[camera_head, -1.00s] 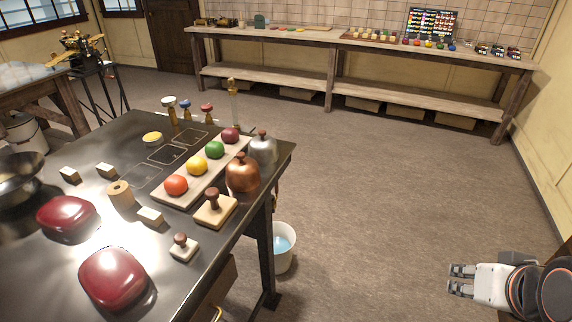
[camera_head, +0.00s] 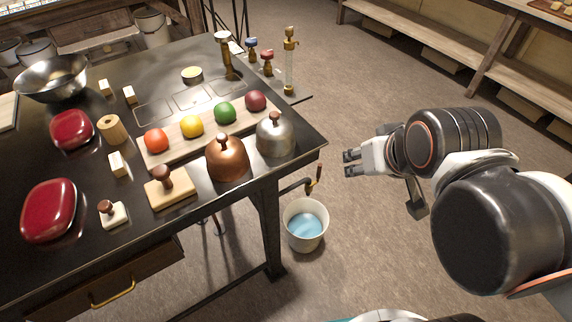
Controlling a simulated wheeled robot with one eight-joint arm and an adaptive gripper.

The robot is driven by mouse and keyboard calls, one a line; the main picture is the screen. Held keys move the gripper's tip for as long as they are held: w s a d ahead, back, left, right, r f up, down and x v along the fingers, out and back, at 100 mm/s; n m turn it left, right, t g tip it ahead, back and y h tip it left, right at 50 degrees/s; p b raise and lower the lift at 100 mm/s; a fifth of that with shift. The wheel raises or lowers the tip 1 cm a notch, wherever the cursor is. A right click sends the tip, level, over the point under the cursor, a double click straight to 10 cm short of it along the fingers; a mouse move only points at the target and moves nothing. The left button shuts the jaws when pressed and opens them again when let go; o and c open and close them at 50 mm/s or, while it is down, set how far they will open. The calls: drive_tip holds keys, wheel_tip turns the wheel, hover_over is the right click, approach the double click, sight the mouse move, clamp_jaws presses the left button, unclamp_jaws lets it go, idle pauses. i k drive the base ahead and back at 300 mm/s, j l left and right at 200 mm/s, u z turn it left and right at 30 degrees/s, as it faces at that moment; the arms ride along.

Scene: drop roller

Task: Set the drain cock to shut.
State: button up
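What looks like the drain cock (camera_head: 314,183) is a small brass fitting with a dark, red-tinged lever. It sits on a thin pipe at the right side of the dark table, above a white bucket (camera_head: 305,225) holding blue liquid. The lever appears to stand roughly upright; its exact setting is too small to tell. My gripper (camera_head: 348,163) is right of the cock and slightly higher in the picture, pointing left. Its two fingers are apart with nothing between them, and it does not touch the cock.
The dark table (camera_head: 80,185) carries a copper bell-shaped weight (camera_head: 227,160), a steel one (camera_head: 274,136), a board of coloured balls (camera_head: 165,155) and red lidded dishes (camera_head: 48,210). A brass stand with a glass tube (camera_head: 290,65) is behind. Floor right of the bucket is open.

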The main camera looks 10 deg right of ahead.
sight(319, 166)
drive_tip(key=i+l+u, duration=0.2)
drive_tip(key=l+u, duration=0.25)
drive_tip(key=l, duration=0.4)
drive_tip(key=l+u, duration=0.45)
drive_tip(key=l, duration=0.4)
